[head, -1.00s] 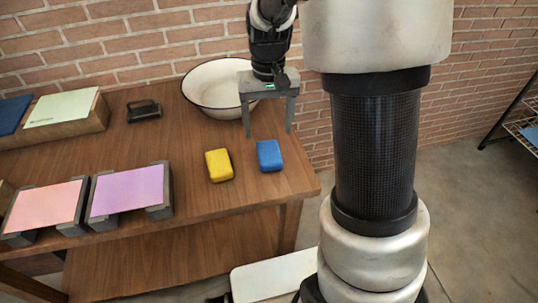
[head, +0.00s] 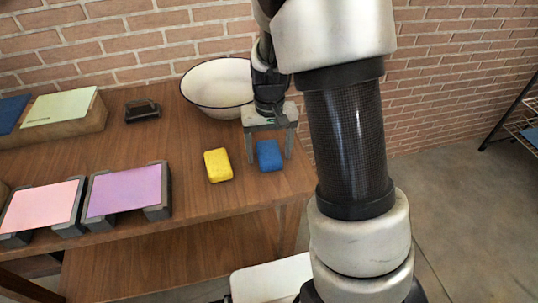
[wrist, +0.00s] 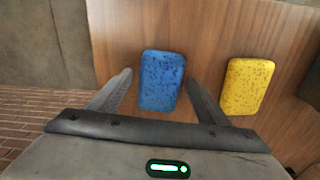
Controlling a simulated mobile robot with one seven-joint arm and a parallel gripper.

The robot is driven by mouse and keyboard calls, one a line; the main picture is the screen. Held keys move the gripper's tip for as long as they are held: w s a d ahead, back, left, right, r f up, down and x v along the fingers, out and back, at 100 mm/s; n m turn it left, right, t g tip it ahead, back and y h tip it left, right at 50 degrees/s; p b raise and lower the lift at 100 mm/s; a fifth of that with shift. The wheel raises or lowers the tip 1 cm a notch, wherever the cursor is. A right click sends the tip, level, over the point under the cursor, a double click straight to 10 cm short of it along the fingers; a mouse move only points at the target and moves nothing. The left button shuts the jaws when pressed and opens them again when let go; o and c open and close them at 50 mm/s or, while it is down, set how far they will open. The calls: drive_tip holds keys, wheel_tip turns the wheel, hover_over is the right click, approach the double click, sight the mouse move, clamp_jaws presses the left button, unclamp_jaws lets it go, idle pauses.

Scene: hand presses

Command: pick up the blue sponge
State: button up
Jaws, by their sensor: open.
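The blue sponge (head: 269,155) lies on the wooden table near its right end. It also shows in the wrist view (wrist: 161,81), between the two fingers and partly beyond their tips. My gripper (head: 268,159) is open, pointing down, with one finger on each side of the sponge. In the wrist view both fingers stand apart from it, with a gap on each side. I cannot tell exactly how high the fingertips are above the table.
A yellow sponge (head: 218,165) lies just left of the blue one. A white basin (head: 205,88) stands behind. Pink (head: 40,207) and purple (head: 125,191) plates on grey supports, a dark press-like item (head: 142,111) and a green-topped block (head: 60,107) are further left.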

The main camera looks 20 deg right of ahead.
sight(269, 152)
drive_tip(key=c, duration=1.1)
wheel_tip(269, 152, up, 10)
drive_tip(key=p, duration=0.1)
drive_tip(key=o, duration=0.4)
drive_tip(key=c, duration=0.3)
